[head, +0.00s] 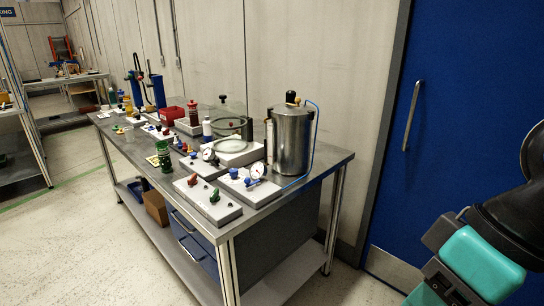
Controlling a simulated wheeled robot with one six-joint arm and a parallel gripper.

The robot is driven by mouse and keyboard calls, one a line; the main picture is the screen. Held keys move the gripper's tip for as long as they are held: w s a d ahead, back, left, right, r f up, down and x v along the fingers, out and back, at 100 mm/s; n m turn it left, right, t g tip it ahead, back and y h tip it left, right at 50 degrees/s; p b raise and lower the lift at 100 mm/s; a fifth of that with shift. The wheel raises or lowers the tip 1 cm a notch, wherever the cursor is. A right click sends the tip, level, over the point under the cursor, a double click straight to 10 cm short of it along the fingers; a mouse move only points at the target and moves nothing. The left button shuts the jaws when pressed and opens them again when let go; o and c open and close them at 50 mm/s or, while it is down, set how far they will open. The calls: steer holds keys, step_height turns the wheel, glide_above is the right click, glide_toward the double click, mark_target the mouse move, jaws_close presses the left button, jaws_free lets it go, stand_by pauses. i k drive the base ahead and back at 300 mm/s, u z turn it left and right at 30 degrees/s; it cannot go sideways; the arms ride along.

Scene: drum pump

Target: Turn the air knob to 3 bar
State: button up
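A steel pressure pot (292,142) with a blue hose stands at the near right end of the workbench. In front of it is a light panel (262,195) with a round white dial gauge (257,170) and a small blue knob (234,172). I cannot tell whether this blue knob is the air knob. The gauge's reading is too small to make out. Part of my own arm (482,262) shows at the lower right, well apart from the bench. My gripper's fingers are not visible.
The panel stands on a grey metal workbench (338,156). Several other devices stand farther back. A blue door (465,95) is on the right. The floor (90,240) at left is clear.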

mark_target(233, 172)
steer(key=z, duration=0.05)
steer(key=i, duration=0.9)
steer(key=u, duration=0.6)
steer(key=i, duration=0.7)
steer(key=u, duration=0.5)
